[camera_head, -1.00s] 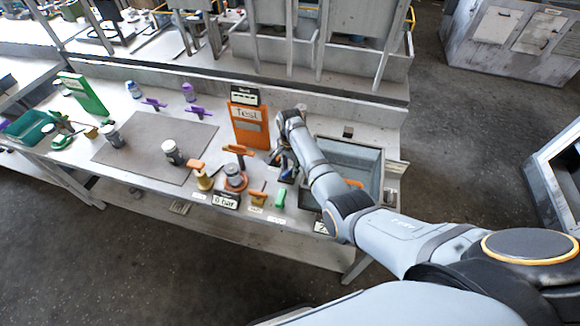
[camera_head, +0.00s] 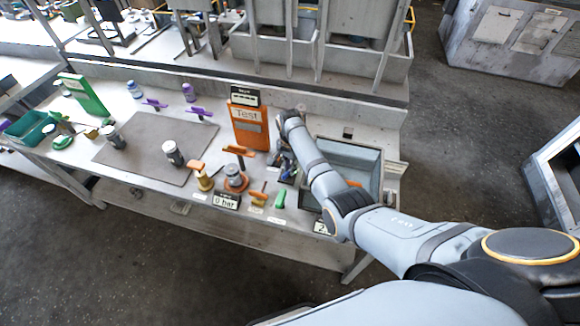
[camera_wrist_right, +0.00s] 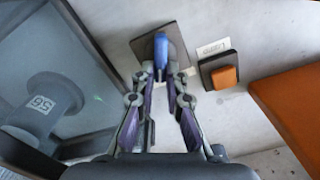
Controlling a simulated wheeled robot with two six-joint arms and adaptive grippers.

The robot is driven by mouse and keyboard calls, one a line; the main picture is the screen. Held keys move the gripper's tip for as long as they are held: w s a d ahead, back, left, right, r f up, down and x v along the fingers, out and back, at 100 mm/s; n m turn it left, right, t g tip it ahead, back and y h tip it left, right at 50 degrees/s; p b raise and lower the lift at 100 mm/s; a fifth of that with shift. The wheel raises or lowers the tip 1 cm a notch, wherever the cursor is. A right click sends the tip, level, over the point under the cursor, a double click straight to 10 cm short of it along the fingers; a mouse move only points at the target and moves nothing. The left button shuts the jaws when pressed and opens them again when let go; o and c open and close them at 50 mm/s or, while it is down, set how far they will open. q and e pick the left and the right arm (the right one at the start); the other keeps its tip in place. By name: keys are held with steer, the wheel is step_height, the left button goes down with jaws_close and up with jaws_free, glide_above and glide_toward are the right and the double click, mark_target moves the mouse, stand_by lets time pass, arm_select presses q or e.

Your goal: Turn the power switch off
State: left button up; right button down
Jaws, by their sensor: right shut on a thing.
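A blue switch lever (camera_wrist_right: 161,52) stands on a dark square plate (camera_wrist_right: 176,42) in the right wrist view; I take it to be the power switch, though no label on it is readable. My right gripper (camera_wrist_right: 161,76) is shut on the lever's near end, with one finger on each side. In the head view my right gripper (camera_head: 284,163) is at the bench beside the orange Test panel, and my own arm partly hides it. My left gripper is not in view.
An orange button (camera_wrist_right: 224,77) on a dark plate sits right of the lever. The orange Test panel (camera_head: 249,132) stands left of my gripper. A grey basin (camera_head: 369,160) lies to the right. The 0 bar sign (camera_head: 227,201) and green block (camera_head: 279,200) are at the front edge.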

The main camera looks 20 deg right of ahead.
steer(key=n, duration=0.1)
steer(key=n+p, duration=0.1)
steer(key=shift+w+a+r+n, duration=0.15)
steer(key=shift+n, duration=0.15)
steer(key=n+p, duration=0.1)
steer(key=n, duration=0.1)
steer(key=shift+a+n, duration=0.15)
steer(key=shift+n, duration=0.15)
steer(key=n, duration=0.3)
steer(key=n+p, duration=0.1)
steer(key=n, duration=0.1)
steer(key=shift+w+a+n, duration=0.2)
steer(key=shift+a+n, duration=0.1)
steer(key=c, duration=1.4)
jaws_free()
